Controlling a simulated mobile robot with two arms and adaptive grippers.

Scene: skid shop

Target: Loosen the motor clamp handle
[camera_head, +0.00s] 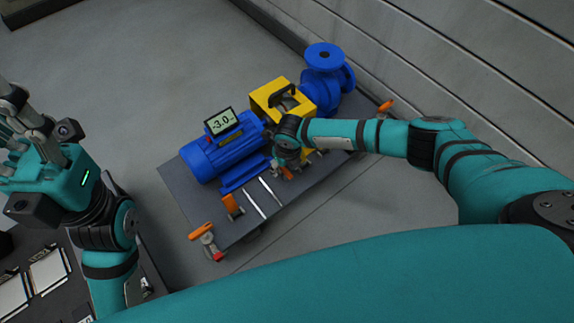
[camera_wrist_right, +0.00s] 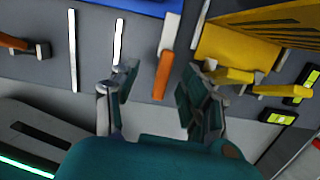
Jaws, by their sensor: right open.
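The blue motor (camera_head: 225,152) lies on the dark skid plate (camera_head: 180,189) in the head view, with a small display reading -3.0 on top. A short orange handle (camera_head: 287,173) is beside the motor's near side, next to my right gripper (camera_head: 284,161). In the right wrist view this orange handle (camera_wrist_right: 163,76) shows between and beyond the two spread fingers of my right gripper (camera_wrist_right: 160,78). The fingers are open and I see no contact with the handle. My left gripper (camera_head: 22,128) is at the left edge, away from the skid; its finger opening is unclear.
A yellow guard (camera_head: 268,92) and blue pump (camera_head: 325,75) stand beyond the motor. Other orange handles sit near the skid's front (camera_head: 232,205), front corner (camera_head: 201,231) and far right corner (camera_head: 386,105). Two pale strips (camera_head: 256,204) lie on the plate. A wall runs behind.

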